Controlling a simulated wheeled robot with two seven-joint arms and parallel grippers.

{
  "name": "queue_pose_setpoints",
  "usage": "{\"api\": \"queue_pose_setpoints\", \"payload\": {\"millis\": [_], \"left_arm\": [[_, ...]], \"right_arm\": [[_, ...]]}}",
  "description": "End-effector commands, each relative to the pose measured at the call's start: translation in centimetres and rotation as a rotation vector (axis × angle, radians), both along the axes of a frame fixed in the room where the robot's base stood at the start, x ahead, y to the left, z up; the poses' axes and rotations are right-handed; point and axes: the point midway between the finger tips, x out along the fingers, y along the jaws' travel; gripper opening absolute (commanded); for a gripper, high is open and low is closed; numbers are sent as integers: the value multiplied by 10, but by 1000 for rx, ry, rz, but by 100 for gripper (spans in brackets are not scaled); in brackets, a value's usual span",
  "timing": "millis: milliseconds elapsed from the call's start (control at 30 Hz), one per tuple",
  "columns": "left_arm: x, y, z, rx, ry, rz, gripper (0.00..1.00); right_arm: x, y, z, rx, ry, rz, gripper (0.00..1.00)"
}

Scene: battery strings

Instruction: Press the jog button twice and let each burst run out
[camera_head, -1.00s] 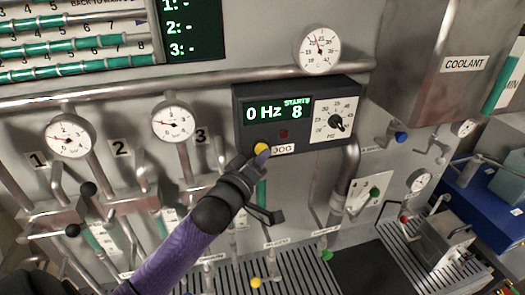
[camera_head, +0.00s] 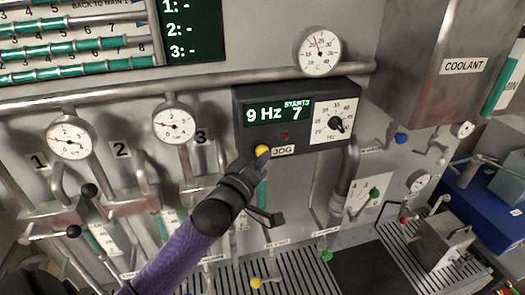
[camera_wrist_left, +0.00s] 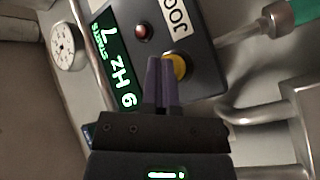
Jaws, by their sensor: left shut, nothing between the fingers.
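The yellow jog button (camera_head: 262,151) sits at the lower edge of a dark control box (camera_head: 241,128), beside the JOG label (camera_head: 283,150). The box's green display (camera_head: 278,112) reads 9 Hz and STARTS 7. My left gripper (camera_head: 255,161) is shut and empty, with its tips at the button. In the left wrist view the fingertips (camera_wrist_left: 160,62) are together beside the yellow button (camera_wrist_left: 178,67) and cover part of it. Whether they touch it I cannot tell. A dim red lamp (camera_wrist_left: 143,31) is near the display. My right gripper is not in view.
A dial knob (camera_head: 336,124) is on the box's right side. Gauges (camera_head: 173,126), pipes and valve levers (camera_head: 89,190) crowd the wall to the left. A steel COOLANT tank (camera_head: 430,50) is at upper right. A slatted tray (camera_head: 300,270) lies below.

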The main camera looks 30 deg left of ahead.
Motion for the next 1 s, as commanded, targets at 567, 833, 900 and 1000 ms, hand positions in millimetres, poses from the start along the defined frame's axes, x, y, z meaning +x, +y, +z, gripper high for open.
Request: {"api": "queue_pose_setpoints", "payload": {"millis": [567, 833, 900, 1000], "left_arm": [[-13, -15, 1, -3, 1, 0, 0], [-31, -36, 1, -3, 2, 0, 0], [-35, -41, 1, -2, 2, 0, 0], [-39, -45, 1, -2, 1, 1, 0]], "right_arm": [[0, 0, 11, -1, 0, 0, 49], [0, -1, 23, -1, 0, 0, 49], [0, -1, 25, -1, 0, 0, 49], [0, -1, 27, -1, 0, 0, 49]]}}
